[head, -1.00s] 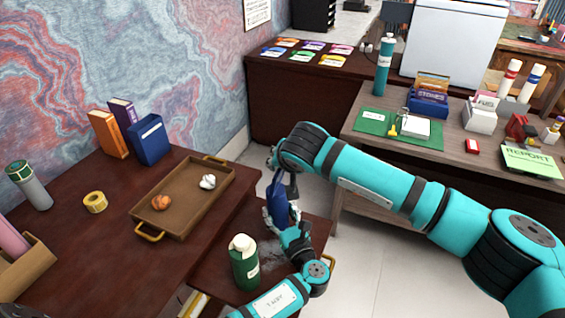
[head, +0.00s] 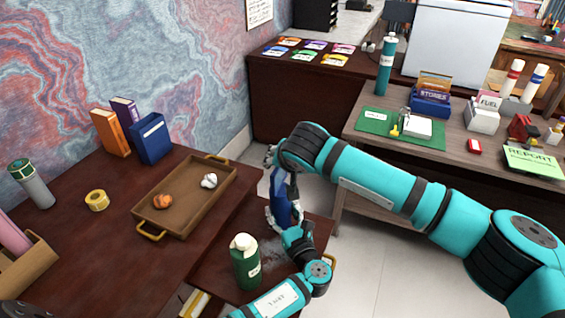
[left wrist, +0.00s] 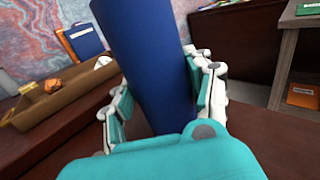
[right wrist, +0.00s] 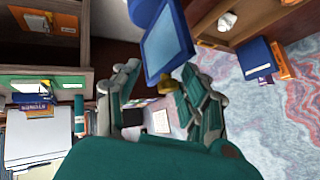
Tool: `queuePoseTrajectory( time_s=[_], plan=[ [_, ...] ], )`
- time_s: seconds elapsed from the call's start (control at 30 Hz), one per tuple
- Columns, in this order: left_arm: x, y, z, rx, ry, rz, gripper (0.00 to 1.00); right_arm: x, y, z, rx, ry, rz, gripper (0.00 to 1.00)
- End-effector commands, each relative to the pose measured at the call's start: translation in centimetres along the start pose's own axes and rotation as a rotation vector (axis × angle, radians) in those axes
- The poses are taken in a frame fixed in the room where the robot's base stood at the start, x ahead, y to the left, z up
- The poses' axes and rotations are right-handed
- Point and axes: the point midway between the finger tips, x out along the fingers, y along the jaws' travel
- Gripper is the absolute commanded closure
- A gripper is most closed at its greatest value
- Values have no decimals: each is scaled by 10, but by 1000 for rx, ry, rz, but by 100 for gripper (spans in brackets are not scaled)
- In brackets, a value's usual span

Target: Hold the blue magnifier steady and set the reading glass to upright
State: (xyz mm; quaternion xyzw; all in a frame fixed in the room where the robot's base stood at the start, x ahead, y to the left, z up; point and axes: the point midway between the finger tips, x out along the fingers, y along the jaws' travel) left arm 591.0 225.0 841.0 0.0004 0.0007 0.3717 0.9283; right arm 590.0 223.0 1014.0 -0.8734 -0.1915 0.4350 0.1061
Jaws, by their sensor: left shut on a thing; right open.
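The blue magnifier (head: 281,198) stands nearly upright above the low table in the head view. My left gripper (head: 284,218) is shut on its thick blue body, which fills the middle of the left wrist view (left wrist: 150,50). In the right wrist view, the reading glass (right wrist: 165,45) is a pale pane in a blue frame with a brass knob (right wrist: 168,86) at its near end. My right gripper (right wrist: 158,92) is open, with the knob near its fingertips. I cannot tell whether they touch.
A green bottle (head: 245,262) stands close to my left gripper on the low table. A brown tray (head: 150,212) holding an orange and a white lump lies on the desk at left, beside yellow tape (head: 97,200) and several upright books (head: 151,139).

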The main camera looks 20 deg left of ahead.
Motion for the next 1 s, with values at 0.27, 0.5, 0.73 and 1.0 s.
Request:
queuePoseTrajectory(
  time_s=[0.27, 0.5, 0.73, 1.0],
  plan=[
    [1, 2, 0, 0, 0, 4, 94, -29, 0, -2, -2, 4, -1, 57],
    [1, 2, 0, 0, 0, 4, 94, -81, 0, -2, -2, 3, -2, 57],
    [1, 2, 0, 0, 0, 4, 94, -113, 0, 0, -1, 0, -2, 57],
    [1, 2, 0, 0, 0, 4, 94, -120, 0, 0, 1, -1, -1, 57]
  ],
)
